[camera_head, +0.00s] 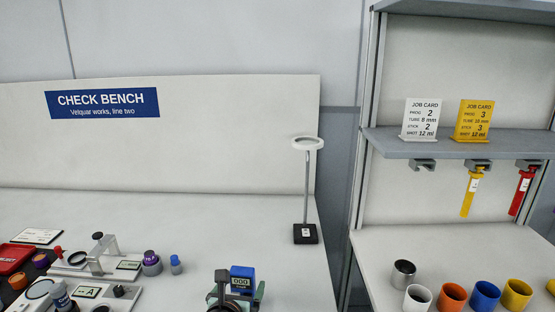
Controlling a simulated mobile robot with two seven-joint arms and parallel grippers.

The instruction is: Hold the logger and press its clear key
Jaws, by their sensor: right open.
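A small blue box with a light display reading what looks like "000" (242,272) is at the bottom centre of the head view, on the white bench. It looks like the logger. My right gripper (237,292) is at the bottom edge, right at the blue box, with its jaws open. One grey-green finger shows on each side of the box's lower part. I cannot tell whether they touch it. The clear key cannot be made out. My left gripper is not in view.
A ring-topped stand (306,190) on a black base stands right of the logger. Gauges, a red case (15,258) and purple-topped knobs (151,262) crowd the bench's left. Coloured cups (486,294) stand on the right table under a shelf (455,142) with job cards. The middle bench is clear.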

